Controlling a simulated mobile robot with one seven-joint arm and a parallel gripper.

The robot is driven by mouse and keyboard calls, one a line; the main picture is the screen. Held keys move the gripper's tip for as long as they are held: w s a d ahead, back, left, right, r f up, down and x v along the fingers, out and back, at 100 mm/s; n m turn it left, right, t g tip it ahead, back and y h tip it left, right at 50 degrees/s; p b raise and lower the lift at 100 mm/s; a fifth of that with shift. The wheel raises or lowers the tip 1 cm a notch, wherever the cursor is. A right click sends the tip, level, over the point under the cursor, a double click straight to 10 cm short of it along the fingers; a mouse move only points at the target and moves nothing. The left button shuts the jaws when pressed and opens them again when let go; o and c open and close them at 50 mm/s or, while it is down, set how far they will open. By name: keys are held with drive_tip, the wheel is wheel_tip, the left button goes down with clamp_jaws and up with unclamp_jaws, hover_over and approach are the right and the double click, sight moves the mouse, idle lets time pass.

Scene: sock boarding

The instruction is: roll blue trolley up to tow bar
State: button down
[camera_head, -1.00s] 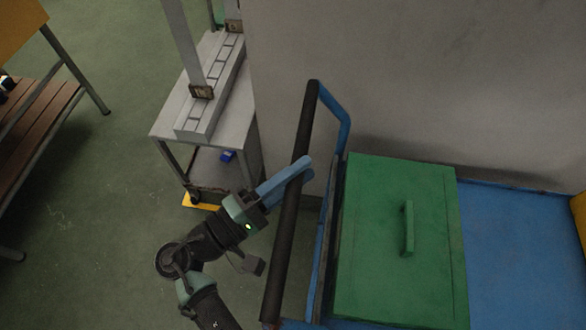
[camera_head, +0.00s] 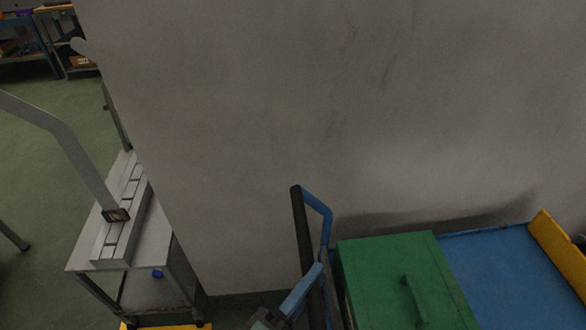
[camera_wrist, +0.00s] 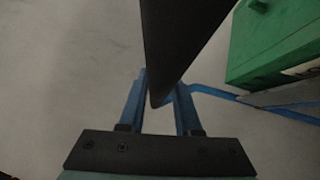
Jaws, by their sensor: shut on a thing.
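The blue trolley (camera_head: 505,262) stands at the lower right of the head view, along the grey wall. Its upright handle has a black grip bar (camera_head: 299,232) on a blue frame (camera_head: 322,212). My gripper (camera_head: 303,288) is at the bottom edge of the head view, its blue fingers on the black bar. In the wrist view the black bar (camera_wrist: 180,40) runs down between the two fingers of my gripper (camera_wrist: 160,100), which is shut on it. A green lidded box (camera_head: 392,262) rides on the trolley, also at the upper right of the wrist view (camera_wrist: 275,40). I cannot make out a tow bar.
A grey wall (camera_head: 330,110) fills the middle behind the trolley. A metal table (camera_head: 85,257) with a pale slotted rail stands left of it, with yellow at its foot (camera_head: 165,326). A yellow end piece (camera_head: 558,250) is at the right.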

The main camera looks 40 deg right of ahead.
drive_tip(key=s+d, duration=0.6)
drive_tip(key=d, duration=0.2)
drive_tip(key=s+d+b, duration=0.1)
drive_tip(key=s+d, duration=0.5)
drive_tip(key=d, duration=0.3)
drive_tip(key=shift+d, duration=0.2)
drive_tip(key=shift+s+r, duration=0.1)
drive_tip(key=c, duration=0.6)
unclamp_jaws()
drive_tip(key=shift+d, duration=0.2)
drive_tip(key=shift+a, duration=0.2)
drive_tip(key=b+v, duration=0.1)
drive_tip(key=v, duration=1.1)
drive_tip(key=shift+a+b, duration=0.4)
